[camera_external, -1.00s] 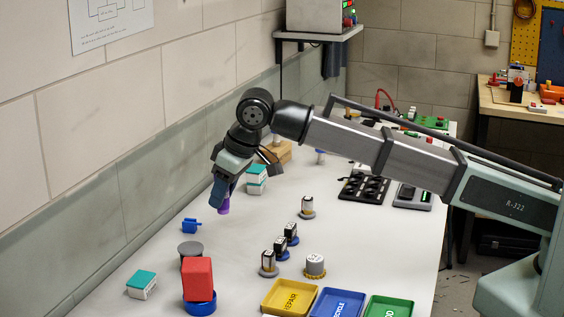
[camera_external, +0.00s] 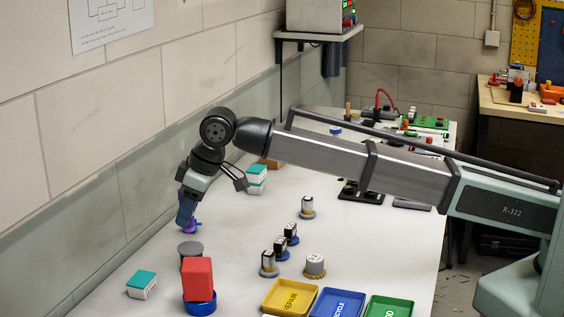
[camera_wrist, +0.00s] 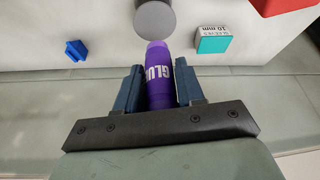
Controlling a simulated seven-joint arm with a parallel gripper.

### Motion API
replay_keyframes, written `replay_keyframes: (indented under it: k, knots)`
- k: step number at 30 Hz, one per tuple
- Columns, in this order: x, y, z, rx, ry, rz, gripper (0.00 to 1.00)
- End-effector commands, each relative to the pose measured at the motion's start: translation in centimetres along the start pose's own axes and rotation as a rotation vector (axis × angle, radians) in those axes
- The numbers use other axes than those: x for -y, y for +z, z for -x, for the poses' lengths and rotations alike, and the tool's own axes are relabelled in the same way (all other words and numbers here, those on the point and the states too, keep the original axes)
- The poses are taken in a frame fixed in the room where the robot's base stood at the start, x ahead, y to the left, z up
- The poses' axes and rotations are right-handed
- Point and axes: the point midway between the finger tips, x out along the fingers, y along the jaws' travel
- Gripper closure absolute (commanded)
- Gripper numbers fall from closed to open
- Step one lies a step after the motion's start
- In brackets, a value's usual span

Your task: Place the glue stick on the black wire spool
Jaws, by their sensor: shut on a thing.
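The purple glue stick (camera_wrist: 160,80) is held between the two blue fingers of my gripper (camera_wrist: 160,88), with part of its white lettering showing in the wrist view. In the external view my gripper (camera_external: 186,216) points down at the left of the bench, and the purple glue stick (camera_external: 190,227) shows at its fingertips. The dark grey round spool (camera_external: 190,249) stands on the bench just in front of the glue stick in that view. In the wrist view the spool (camera_wrist: 155,18) lies just beyond the glue stick's tip; whether they touch is unclear.
A red block (camera_external: 197,279) stands on a blue round base (camera_external: 200,306) in front of the spool. A teal-topped white box (camera_external: 142,284) is to the left. A small blue part (camera_wrist: 76,50) lies left of the spool in the wrist view. The wall is close behind.

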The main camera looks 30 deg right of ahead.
Motion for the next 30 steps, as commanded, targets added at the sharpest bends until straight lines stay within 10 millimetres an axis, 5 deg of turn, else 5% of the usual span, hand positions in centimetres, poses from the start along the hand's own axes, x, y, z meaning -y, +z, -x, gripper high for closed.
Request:
replay_keyframes:
  k: [12, 25, 26, 30]
  knots:
    - [0.0, 1.6, -3.7, 0.0, 0.0, -0.001, 0.91]
    - [0.0, 1.7, -4.1, -0.001, 0.0, -0.001, 0.91]
    - [0.0, 1.7, -4.1, -0.001, 0.0, -0.001, 0.6]
    - [0.0, 1.7, -4.1, -0.001, 0.0, -0.001, 0.47]
